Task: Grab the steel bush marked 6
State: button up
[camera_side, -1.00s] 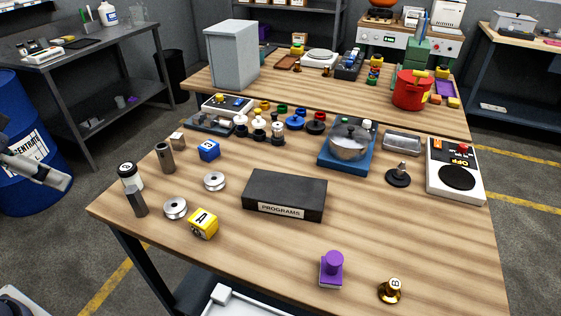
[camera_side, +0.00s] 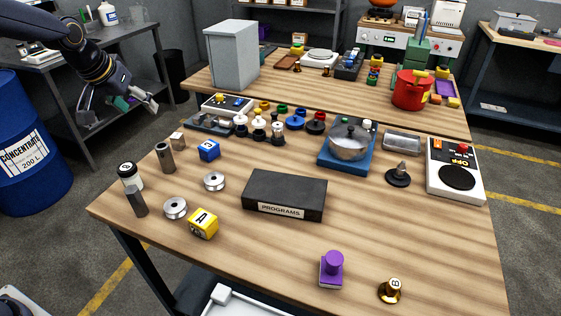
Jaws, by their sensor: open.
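My gripper (camera_side: 122,108) is open and empty at the upper left, in the air beyond the left edge of the front table. No mark 6 is clearly readable. A grey-brown hollow tube (camera_side: 166,160) stands upright on the table's left part. A dark cylinder (camera_side: 139,204) stands at the left edge, beside a black-and-white piece (camera_side: 129,176) whose small top mark I cannot read. Two flat silvery rings (camera_side: 175,208), (camera_side: 214,181) lie to their right. I cannot tell which of these is the bush. My gripper touches none of them.
A blue cube (camera_side: 208,150), a yellow cube (camera_side: 203,223) and a black PROGRAMS box (camera_side: 285,195) stand near these pieces. A purple piece (camera_side: 332,270) and a brass knob (camera_side: 390,290) are at the front right. A blue barrel (camera_side: 33,150) stands left of the table.

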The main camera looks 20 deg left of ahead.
jog(key=g, duration=0.2)
send_near(159, 149)
jog(key=x, duration=1)
jog(key=shift+d, duration=0.15)
jog(key=shift+w+a+x, duration=0.1)
jog(key=shift+x, duration=1.45)
jog(key=shift+w+a+x, duration=0.15)
jog(key=shift+x, duration=1.4)
jog(key=shift+r, duration=0.15)
jog(key=shift+c, duration=0.3)
grip_shut()
